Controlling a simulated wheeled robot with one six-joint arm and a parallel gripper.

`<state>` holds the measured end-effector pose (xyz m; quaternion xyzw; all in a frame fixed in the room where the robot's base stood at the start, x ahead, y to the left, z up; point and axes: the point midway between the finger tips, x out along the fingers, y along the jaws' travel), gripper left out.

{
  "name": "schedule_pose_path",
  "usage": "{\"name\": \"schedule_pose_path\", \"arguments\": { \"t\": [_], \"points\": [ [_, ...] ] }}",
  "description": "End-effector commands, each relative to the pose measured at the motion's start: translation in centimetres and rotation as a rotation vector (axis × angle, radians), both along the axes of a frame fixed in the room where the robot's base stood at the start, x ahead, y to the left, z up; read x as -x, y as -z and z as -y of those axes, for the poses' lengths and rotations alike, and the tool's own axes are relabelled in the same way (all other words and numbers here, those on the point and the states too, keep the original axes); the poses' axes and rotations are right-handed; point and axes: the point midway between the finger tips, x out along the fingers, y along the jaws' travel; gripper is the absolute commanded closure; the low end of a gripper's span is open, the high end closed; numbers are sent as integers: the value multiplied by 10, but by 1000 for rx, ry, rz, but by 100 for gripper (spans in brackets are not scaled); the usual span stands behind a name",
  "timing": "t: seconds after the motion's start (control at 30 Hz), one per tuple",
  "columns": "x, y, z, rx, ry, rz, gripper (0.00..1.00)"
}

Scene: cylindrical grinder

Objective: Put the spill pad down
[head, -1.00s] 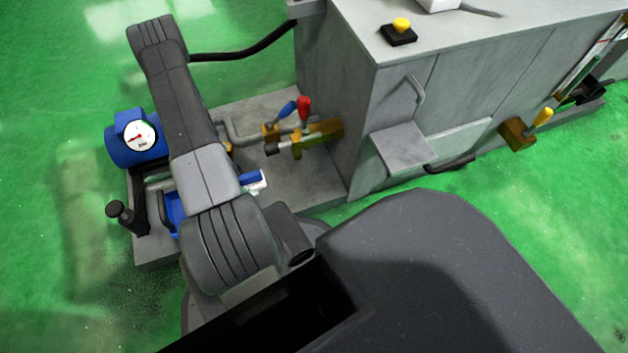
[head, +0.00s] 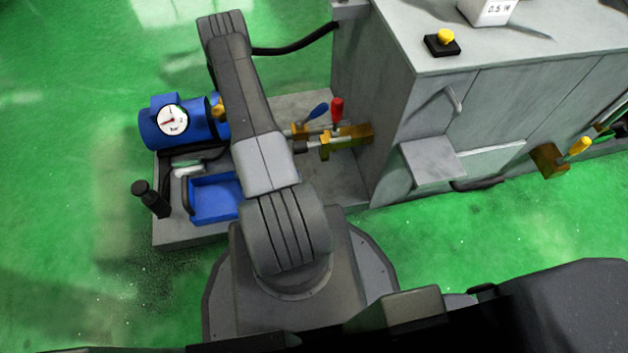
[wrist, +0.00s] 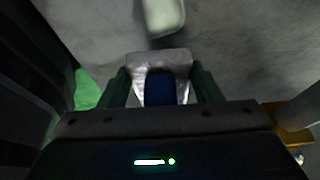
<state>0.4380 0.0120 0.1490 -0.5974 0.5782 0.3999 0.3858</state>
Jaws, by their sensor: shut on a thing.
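My gripper (wrist: 160,72) shows in the wrist view with its two green fingers closed on what appears to be the spill pad (wrist: 158,57). The pad is pale grey with a dark blue middle part between the fingers. A grey surface lies beyond it; I cannot tell whether the pad touches it. In the head view my arm hides the gripper and the pad.
A blue tray (head: 212,200) and a black-capped post (head: 152,199) stand on a grey base left of my arm. A blue cylinder with gauge (head: 172,120) is behind them. Red and blue valve handles (head: 337,108) stand right of my arm, beside the grey cabinet (head: 395,125).

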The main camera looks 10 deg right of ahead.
Motion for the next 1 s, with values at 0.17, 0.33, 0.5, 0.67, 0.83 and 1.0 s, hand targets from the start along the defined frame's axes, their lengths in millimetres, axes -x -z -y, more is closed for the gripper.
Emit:
{"name": "schedule_pose_path", "arguments": {
  "t": [0.17,0.33,0.5,0.67,0.83,1.0],
  "points": [
    [-2,2,46,-1,7,2,70],
    [-3,2,86,0,5,1,70],
    [-4,1,110,-1,1,2,70],
    [-4,4,116,-1,0,1,70],
    [-3,28,115,-1,-1,-1,70],
    [-5,36,116,0,-1,2,70]
  ]
}}
